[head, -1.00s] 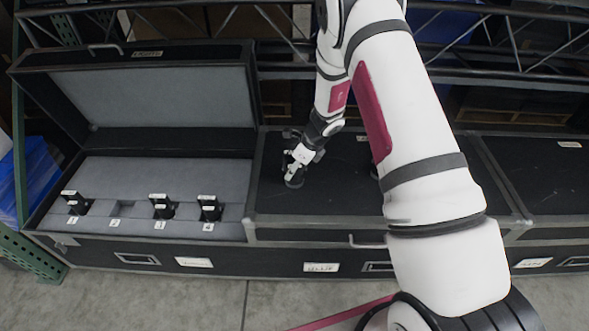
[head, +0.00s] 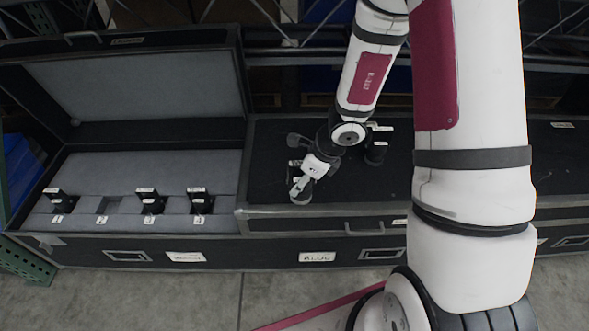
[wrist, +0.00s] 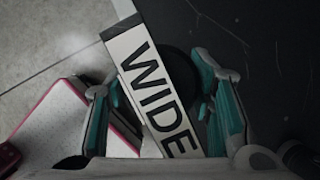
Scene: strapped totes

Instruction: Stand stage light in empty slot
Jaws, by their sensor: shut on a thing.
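My gripper (head: 302,188) is low over the front left of the closed case lid. It is shut on a dark stage light, whose white label reading WIDE (wrist: 155,88) shows between the teal fingers in the wrist view. I cannot tell whether the light touches the lid. The open case at left has a grey foam insert (head: 150,172) with numbered slots. Slot 2 (head: 108,205) is empty. Dark lights stand in slot 1 (head: 60,203), slot 3 (head: 150,203) and slot 4 (head: 200,203).
Another dark light (head: 375,153) stands on the closed lid (head: 262,165), right of my gripper. The open case's raised lid (head: 140,85) leans at the back. A truss and shelving run behind. The floor (head: 200,295) in front shows bare concrete.

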